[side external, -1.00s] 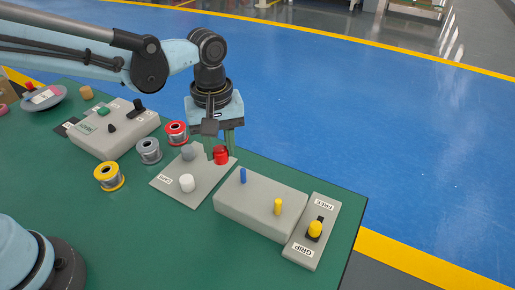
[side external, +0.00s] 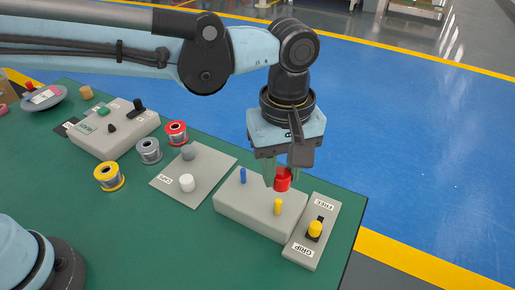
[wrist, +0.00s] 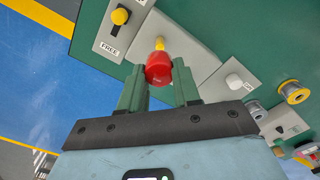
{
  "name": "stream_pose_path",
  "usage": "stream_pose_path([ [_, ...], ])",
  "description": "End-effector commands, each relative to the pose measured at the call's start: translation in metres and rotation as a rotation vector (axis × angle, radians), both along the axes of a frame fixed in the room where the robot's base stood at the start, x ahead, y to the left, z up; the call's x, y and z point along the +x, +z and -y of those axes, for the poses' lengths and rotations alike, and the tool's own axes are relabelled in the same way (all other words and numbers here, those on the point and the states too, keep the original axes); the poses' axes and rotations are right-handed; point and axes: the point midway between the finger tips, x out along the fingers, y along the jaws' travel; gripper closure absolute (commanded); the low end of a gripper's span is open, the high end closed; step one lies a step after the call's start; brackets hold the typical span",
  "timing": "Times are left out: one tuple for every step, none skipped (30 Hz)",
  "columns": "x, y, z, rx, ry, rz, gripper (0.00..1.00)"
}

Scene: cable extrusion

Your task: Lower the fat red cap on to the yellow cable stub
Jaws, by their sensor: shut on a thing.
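My gripper (side external: 278,178) is shut on the fat red cap (side external: 283,180) and holds it in the air above the grey block (side external: 245,215). In the wrist view the red cap (wrist: 159,70) sits between the green fingers. The yellow cable stub (side external: 278,206) stands upright on the right part of the block. The cap is above the stub in the side view, with a gap between them. In the wrist view the stub (wrist: 160,43) shows just beyond the cap, partly hidden by it.
A blue stub (side external: 243,175) stands on the same block. The caps plate (side external: 208,165) holds a white cap (side external: 187,183) and a grey cap (side external: 189,152). A switch box (side external: 302,250) with a yellow knob (side external: 315,229) stands right of the block. Several spools lie further left.

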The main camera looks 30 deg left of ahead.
Motion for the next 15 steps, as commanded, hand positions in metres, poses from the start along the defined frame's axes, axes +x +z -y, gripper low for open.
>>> stream_pose_path([
  [0.000,-0.003,0.000,0.000,0.000,0.000,0.96],
  [0.000,-0.004,0.000,0.000,0.000,0.000,0.96],
  [0.000,-0.006,0.000,0.000,0.000,0.000,0.96],
  [0.000,-0.008,0.000,0.000,0.000,0.000,0.96],
  [0.000,-0.009,0.000,0.000,0.000,0.000,0.96],
  [0.000,-0.012,0.000,0.000,0.000,0.000,0.96],
  [0.000,-0.013,-0.001,0.000,0.000,0.000,0.96],
  [0.000,-0.015,-0.001,0.000,0.000,0.000,0.96],
  [0.000,-0.017,-0.001,0.000,0.000,0.000,0.96],
  [0.000,-0.019,-0.001,0.000,0.000,0.000,0.96],
  [0.000,-0.020,-0.001,0.000,0.000,0.000,0.96],
  [0.000,-0.022,-0.001,0.000,0.000,0.000,0.96],
  [0.000,-0.024,-0.001,0.000,0.000,0.000,0.96],
  [0.000,-0.026,-0.001,0.000,-0.001,0.000,0.96],
  [0.000,-0.028,-0.001,0.000,-0.001,0.000,0.96],
])
